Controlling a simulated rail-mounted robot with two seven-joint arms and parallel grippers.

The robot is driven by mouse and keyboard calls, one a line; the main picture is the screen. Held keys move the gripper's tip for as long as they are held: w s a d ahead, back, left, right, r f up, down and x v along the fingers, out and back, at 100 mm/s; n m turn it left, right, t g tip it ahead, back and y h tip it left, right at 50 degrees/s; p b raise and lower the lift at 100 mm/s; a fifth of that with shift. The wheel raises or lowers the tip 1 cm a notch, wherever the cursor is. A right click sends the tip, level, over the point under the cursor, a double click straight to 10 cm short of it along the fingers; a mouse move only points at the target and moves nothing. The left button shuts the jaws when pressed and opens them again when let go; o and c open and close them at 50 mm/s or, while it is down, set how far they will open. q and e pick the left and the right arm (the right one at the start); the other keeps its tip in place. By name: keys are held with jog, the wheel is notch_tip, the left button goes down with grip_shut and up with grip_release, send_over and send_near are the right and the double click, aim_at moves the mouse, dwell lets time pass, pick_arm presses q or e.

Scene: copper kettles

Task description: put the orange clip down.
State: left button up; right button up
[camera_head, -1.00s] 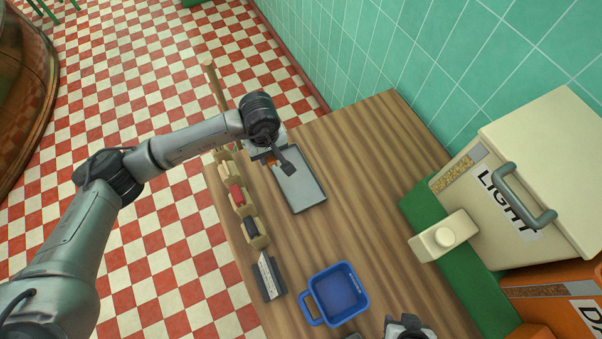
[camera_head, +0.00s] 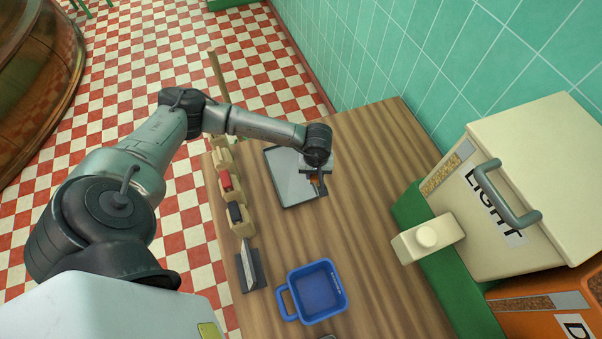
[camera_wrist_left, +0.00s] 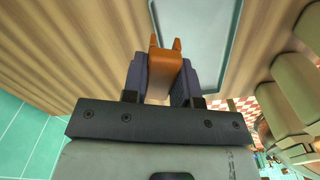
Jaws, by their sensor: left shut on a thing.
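My left gripper (camera_head: 319,186) is shut on the orange clip (camera_wrist_left: 162,72). In the left wrist view the clip sits between the dark finger pads (camera_wrist_left: 160,88), its two prongs pointing away from the gripper. In the head view only a bit of orange shows, the rest hidden by the gripper. The clip is at the right side of the grey tray (camera_head: 283,178), which also shows in the left wrist view (camera_wrist_left: 197,30). I cannot tell how high the clip is above the table. My right gripper is not in view.
Wooden holders with a red item (camera_head: 226,181) and a dark item (camera_head: 236,213) line the table's left edge. A blue basket (camera_head: 317,292) stands at the front. A cream LIGHT bin (camera_head: 530,150) stands at right. The wooden table (camera_head: 365,190) is clear right of the tray.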

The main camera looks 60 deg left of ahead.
pick_arm(q)
send_over(289, 173)
notch_tip(289, 173, down, 6)
jog(key=shift+w+d+f+p, duration=0.1)
jog(key=shift+d+p, duration=0.05)
jog(key=shift+p, duration=0.15)
jog(key=shift+f, duration=2.1)
jog(key=shift+f, duration=0.1)
jog(key=shift+f+b, duration=0.15)
jog(key=shift+b, duration=0.15)
jog(key=o, duration=0.9)
